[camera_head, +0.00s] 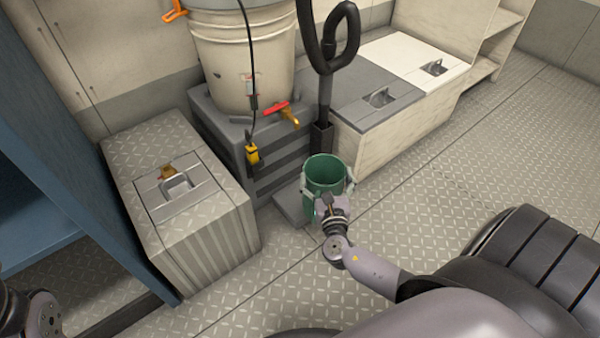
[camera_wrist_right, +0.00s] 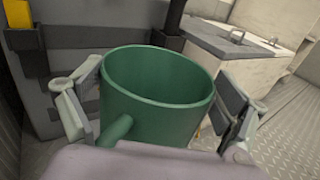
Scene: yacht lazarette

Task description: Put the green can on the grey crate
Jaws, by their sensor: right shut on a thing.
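The green can (camera_head: 324,176) is an open-topped, empty-looking vessel, held upright. My right gripper (camera_head: 326,190) is shut on it, with one finger on each side of its wall. In the right wrist view the can (camera_wrist_right: 155,95) fills the middle between the fingers, and a green handle points toward the camera. The grey crate (camera_head: 270,165) has ribbed sides and stands behind and left of the can, under a large white bucket (camera_head: 245,60). At the lower left only a piece of my left arm shows; its fingers are out of view.
A diamond-plate box (camera_head: 200,235) with a latch on its lid stands left of the crate. Low lockers (camera_head: 375,105) stand at the back right. Floor at the right is clear.

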